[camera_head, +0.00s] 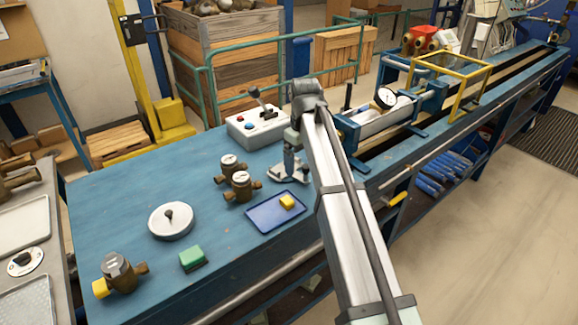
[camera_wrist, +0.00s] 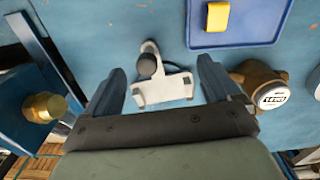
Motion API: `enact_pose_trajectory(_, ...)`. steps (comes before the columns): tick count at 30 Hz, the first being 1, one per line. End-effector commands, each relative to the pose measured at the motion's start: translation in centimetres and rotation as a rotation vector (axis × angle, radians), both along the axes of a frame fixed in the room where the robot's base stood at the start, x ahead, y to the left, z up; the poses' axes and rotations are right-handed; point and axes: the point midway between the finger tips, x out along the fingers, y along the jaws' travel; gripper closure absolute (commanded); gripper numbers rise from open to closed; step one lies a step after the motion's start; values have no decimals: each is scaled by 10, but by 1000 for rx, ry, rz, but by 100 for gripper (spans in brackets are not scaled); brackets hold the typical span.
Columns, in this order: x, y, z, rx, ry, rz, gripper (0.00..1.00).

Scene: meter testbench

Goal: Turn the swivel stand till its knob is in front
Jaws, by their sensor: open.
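A pale stand with a dark round knob, which appears to be the swivel stand (camera_head: 275,177), stands on the blue bench behind the blue tray. In the wrist view the stand (camera_wrist: 165,91) shows below and between my fingers, with its knob (camera_wrist: 147,65) on its upper left part. My gripper (camera_head: 290,163) points down over the stand; in the wrist view my gripper (camera_wrist: 160,70) is open, its fingers apart on either side. No contact is visible.
The blue tray (camera_head: 263,218) with a yellow block lies in front. Brass meters (camera_head: 240,187) stand left of the stand, a button box (camera_head: 254,127) behind it, and the blue test rig (camera_head: 349,130) to the right. A round grey disc (camera_head: 182,227) with a dark knob lies farther left.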

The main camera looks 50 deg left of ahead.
Motion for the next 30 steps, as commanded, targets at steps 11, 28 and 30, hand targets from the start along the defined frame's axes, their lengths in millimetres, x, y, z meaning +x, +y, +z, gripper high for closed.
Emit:
enact_pose_trajectory(11,0,1,25,1,0,0,11)
enact_pose_trajectory(28,0,0,41,0,0,0,11)
enact_pose_trajectory(30,3,1,44,0,0,-1,11)
